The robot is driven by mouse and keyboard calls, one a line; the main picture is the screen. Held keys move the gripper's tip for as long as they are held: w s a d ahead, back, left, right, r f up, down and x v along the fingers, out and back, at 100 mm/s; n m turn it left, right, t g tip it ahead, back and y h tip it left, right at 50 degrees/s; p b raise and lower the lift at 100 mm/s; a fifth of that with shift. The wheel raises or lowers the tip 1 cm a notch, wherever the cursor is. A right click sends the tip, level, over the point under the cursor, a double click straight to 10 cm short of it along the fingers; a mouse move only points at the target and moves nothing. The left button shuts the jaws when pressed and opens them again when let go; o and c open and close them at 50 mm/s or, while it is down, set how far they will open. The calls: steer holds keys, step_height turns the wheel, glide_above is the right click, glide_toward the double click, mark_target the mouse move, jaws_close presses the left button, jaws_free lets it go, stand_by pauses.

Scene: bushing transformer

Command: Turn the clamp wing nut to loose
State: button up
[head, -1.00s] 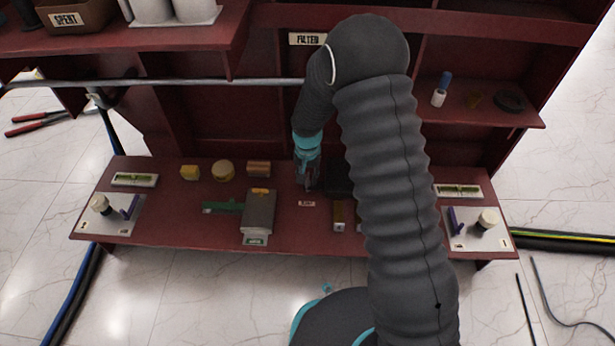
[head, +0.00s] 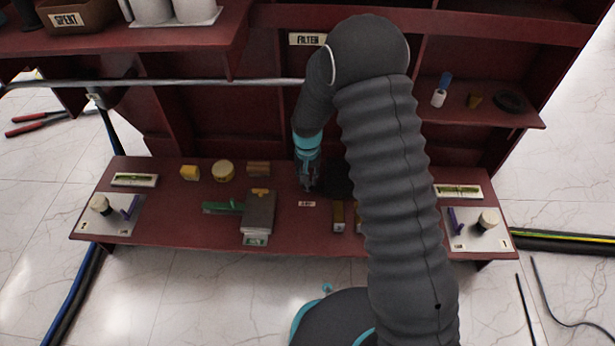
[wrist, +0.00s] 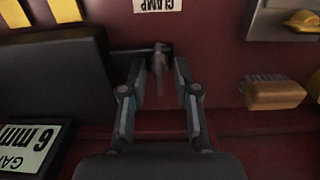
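The clamp's wing nut (wrist: 158,62) is a small grey piece on a dark rod in the wrist view, beside a dark block (wrist: 60,75). The white CLAMP label (wrist: 157,5) lies on the red bench at the top of that view. My gripper (wrist: 160,66) is open, with one finger on each side of the wing nut and a visible gap to both. In the head view my gripper (head: 308,187) points down at the bench behind the small label (head: 307,204). The wing nut cannot be made out there, and my arm hides part of the dark block.
A "6 mm" gauge plate (wrist: 35,147) lies at lower left. In the head view a grey block with a green handle (head: 258,212) stands left of my gripper. A metal rail (head: 200,83) crosses behind.

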step_height(320, 180, up, 12)
stand_by(0.7)
stand_by(0.5)
steer(key=s+d+r+t+p, duration=0.2)
steer(key=s+d+r, duration=0.3)
steer(key=s+r, duration=0.4)
steer(key=s+d+r+t+p, duration=0.1)
steer(key=s+d+r+p, duration=0.3)
steer(key=s+r, duration=0.6)
steer(key=s+d+r+t+p, duration=0.2)
steer(key=s+d+r, duration=0.5)
steer(key=r, duration=0.5)
steer(key=shift+s+d+r+t+p, duration=0.3)
steer(key=shift+s+r+p, duration=0.1)
steer(key=shift+s, duration=0.85)
